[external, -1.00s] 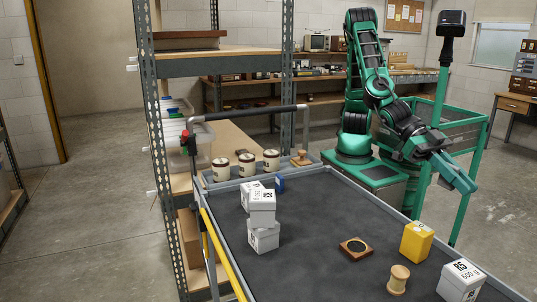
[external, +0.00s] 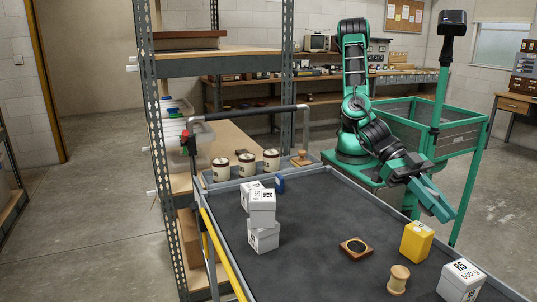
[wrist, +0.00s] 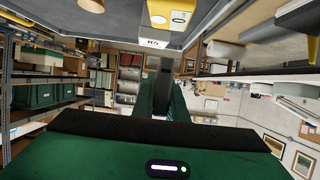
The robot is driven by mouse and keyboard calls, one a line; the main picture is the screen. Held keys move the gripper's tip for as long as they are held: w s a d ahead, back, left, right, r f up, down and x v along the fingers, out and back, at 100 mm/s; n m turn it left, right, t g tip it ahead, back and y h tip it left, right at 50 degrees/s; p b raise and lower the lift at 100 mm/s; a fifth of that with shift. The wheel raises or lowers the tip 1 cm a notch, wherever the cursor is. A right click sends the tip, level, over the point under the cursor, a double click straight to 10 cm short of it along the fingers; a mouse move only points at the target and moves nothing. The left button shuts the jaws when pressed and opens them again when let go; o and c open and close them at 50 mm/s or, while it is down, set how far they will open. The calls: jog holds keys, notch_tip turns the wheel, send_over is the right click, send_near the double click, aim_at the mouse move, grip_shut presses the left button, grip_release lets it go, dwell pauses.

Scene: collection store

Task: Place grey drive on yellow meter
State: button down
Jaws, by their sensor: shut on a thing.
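The yellow meter (external: 416,243) is an upright box at the right side of the dark trolley top; it also shows at the top of the wrist view (wrist: 168,14). My gripper (external: 443,210) is in the air beyond the trolley's right edge, above and right of the meter, not touching it. It is shut on a narrow dark grey piece (wrist: 165,68), which I take for the grey drive. That piece shows between the fingers in the wrist view; its outline is mostly hidden, and it cannot be made out in the external view.
A white box (external: 461,281) stands right of the meter. Stacked white boxes (external: 262,215) and a tray of jars (external: 246,165) are farther left. The trolley's middle is clear.

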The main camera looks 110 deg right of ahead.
jog(key=shift+w+f, duration=0.15)
jog(key=shift+f, duration=1.9)
jog(key=shift+f, duration=0.1)
jog(key=c, duration=1.8)
grip_release()
jog(key=shift+o, duration=0.2)
send_near(429, 216)
jog(key=shift+s+d+f, duration=0.1)
jog(key=shift+s+f, duration=0.15)
jog(key=shift+f, duration=0.05)
jog(key=shift+d, duration=0.1)
